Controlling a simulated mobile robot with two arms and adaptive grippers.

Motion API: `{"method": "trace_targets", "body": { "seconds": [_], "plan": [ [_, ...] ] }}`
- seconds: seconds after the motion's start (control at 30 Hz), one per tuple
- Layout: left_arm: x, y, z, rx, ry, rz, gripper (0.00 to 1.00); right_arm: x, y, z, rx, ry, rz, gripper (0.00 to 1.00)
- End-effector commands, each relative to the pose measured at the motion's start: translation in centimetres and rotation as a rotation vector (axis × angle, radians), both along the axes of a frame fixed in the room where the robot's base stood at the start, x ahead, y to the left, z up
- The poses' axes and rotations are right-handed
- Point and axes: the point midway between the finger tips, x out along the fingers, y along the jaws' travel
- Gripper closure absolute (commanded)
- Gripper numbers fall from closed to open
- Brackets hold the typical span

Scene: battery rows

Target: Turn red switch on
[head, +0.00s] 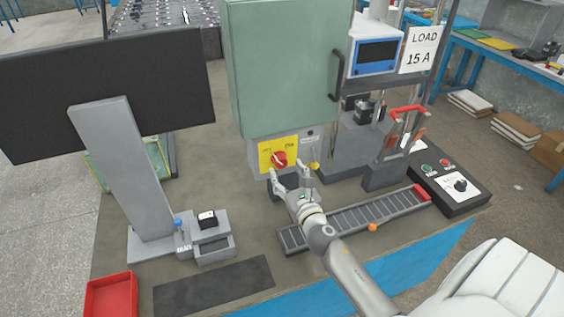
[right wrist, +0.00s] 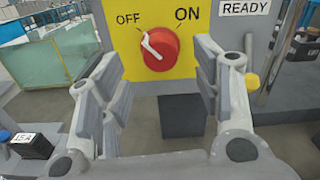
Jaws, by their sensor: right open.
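The red switch (head: 280,158) is a round knob on a yellow plate (head: 265,165) below the green cabinet. In the right wrist view the red switch (right wrist: 160,48) has a white pointer aimed up and left, toward OFF; ON is printed at the upper right of the yellow plate (right wrist: 120,68). My right gripper (head: 288,172) is in front of the plate, just below the knob in the head view. In the right wrist view my right gripper (right wrist: 160,75) is open, with its fingers left and right of the knob and nothing between them. My left gripper is not in view.
A green cabinet (head: 275,65) stands above the switch. A yellow knob (right wrist: 250,82) is right of the fingers. A ribbed strip (head: 350,220) and a black control box (head: 450,185) lie to the right. A dark monitor (head: 100,85) stands left.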

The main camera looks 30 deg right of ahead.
Motion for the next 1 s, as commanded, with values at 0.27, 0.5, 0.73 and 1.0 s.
{"method": "trace_targets", "body": {
  "seconds": [0.27, 0.5, 0.73, 1.0],
  "plan": [
    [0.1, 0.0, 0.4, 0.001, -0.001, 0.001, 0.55, 3.8, -1.0, 0.0, 0.003, -0.001, -0.002, 0.42],
    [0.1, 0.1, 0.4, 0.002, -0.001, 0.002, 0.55, 4.9, -1.2, -0.1, 0.003, 0.000, -0.001, 0.42],
    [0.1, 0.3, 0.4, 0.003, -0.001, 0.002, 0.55, 4.9, -1.2, -0.1, 0.002, 0.000, -0.001, 0.42],
    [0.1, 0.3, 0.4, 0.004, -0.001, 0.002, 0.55, 4.9, -1.2, -0.1, 0.002, 0.000, -0.001, 0.75]
  ]
}}
